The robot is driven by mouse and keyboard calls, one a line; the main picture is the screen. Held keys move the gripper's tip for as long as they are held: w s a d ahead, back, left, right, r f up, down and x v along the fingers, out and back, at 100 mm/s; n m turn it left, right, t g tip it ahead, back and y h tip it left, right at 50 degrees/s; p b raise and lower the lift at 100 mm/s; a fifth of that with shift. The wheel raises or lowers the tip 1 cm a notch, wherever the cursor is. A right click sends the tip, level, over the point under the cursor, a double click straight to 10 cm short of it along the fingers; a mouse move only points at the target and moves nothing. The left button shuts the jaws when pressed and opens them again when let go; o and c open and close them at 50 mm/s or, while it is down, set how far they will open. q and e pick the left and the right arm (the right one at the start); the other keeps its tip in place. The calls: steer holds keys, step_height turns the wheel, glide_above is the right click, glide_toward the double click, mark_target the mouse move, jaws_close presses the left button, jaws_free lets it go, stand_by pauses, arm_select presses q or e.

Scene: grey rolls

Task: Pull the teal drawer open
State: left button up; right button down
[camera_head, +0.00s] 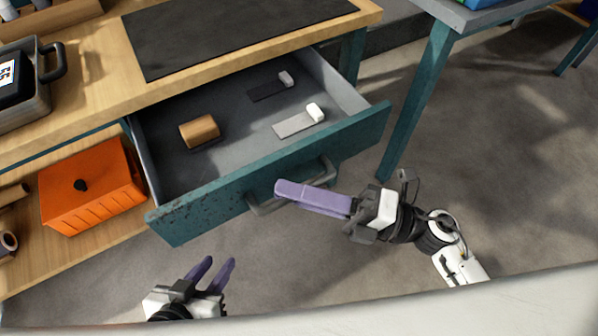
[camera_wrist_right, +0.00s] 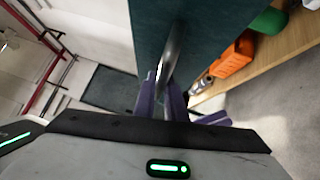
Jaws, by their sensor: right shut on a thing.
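The teal drawer (camera_head: 230,196) stands pulled out from under the wooden workbench, and its grey inside shows. A brown roll (camera_head: 199,131) and two flat items with white ends, one light (camera_head: 300,122) and one dark (camera_head: 268,91), lie in it. A grey bar handle (camera_head: 265,208) is on its front. My right gripper (camera_head: 279,190) is shut on the handle, and the purple fingers also show around the handle bar (camera_wrist_right: 170,55) in the right wrist view. My left gripper (camera_head: 217,267) is open and empty, low in front of the drawer.
An orange box (camera_head: 92,186) sits on the lower wooden shelf at left. A dark mat (camera_head: 220,30) lies on the wooden benchtop (camera_head: 100,85), with a grey container (camera_head: 35,105) at its left. A teal table leg (camera_head: 415,100) stands right of the drawer. Grey floor (camera_head: 500,160) is clear at right.

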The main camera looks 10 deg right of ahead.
steer(key=shift+s+d, duration=0.15)
steer(key=c, duration=2.1)
jaws_free()
steer(key=v, duration=1)
steer(key=shift+d, duration=0.15)
steer(key=shift+s, duration=0.1)
